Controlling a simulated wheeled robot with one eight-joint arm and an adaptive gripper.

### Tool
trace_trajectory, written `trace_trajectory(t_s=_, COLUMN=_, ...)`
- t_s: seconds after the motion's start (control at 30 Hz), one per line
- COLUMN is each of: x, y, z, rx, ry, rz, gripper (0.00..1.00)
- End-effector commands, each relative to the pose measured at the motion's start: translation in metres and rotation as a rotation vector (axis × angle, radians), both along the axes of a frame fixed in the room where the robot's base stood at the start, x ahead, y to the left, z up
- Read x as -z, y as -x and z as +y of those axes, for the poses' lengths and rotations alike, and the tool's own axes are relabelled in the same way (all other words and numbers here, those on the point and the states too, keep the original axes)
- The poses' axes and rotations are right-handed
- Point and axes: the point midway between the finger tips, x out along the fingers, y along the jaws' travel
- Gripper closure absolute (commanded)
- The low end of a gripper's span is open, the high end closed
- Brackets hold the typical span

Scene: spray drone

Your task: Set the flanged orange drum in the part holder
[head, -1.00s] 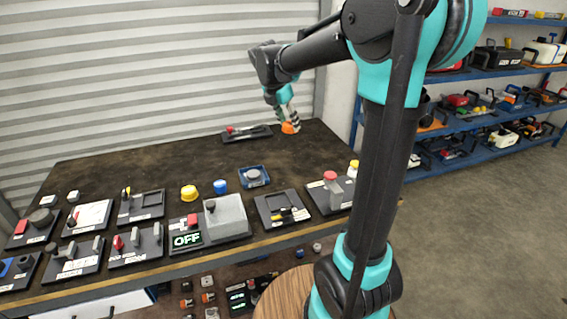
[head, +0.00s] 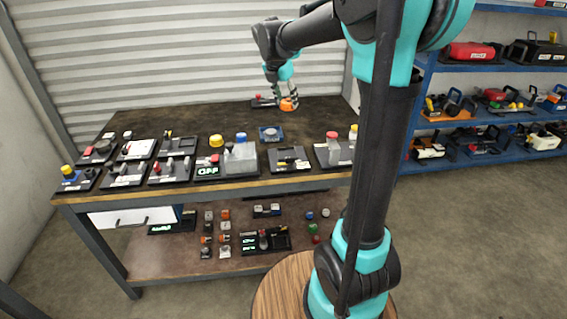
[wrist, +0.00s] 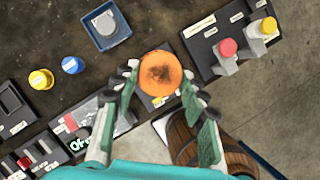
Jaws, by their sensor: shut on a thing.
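The orange drum (head: 289,104) is between the fingers of my gripper (head: 285,98), held above the far right part of the workbench. In the wrist view the drum (wrist: 160,72) shows its round orange end with a dark, rough middle, between the two fingertips of my gripper (wrist: 158,85). Its flange cannot be made out clearly. A square blue holder (head: 261,138) with a grey round centre sits on the bench, nearer the front than the drum. It also shows in the wrist view (wrist: 90,24), up and left of the drum, apart from it.
Yellow (head: 216,141) and blue (head: 241,137) round parts stand left of the blue holder. Black boards with switches line the bench front. A board with a red-topped post (head: 332,146) stands at the right. The bench (head: 200,120) behind is largely clear.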

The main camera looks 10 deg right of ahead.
Motion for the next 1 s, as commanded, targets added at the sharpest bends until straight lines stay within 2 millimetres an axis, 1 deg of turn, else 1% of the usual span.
trace_trajectory(t_s=0.07, x=0.007, y=-0.001, z=0.000, rx=-0.003, ry=0.000, rz=0.000, gripper=0.86)
trace_trajectory(t_s=0.17, x=0.025, y=-0.001, z=0.000, rx=-0.004, ry=0.000, rz=0.000, gripper=0.86)
trace_trajectory(t_s=0.6, x=0.130, y=-0.001, z=0.000, rx=-0.003, ry=0.000, rz=0.000, gripper=0.86)
trace_trajectory(t_s=0.73, x=0.151, y=-0.001, z=0.000, rx=-0.003, ry=0.000, rz=0.000, gripper=0.86)
trace_trajectory(t_s=0.93, x=0.166, y=-0.001, z=0.000, rx=-0.003, ry=0.000, rz=0.000, gripper=0.86)
trace_trajectory(t_s=1.0, x=0.175, y=-0.001, z=0.000, rx=-0.003, ry=0.000, rz=0.000, gripper=0.86)
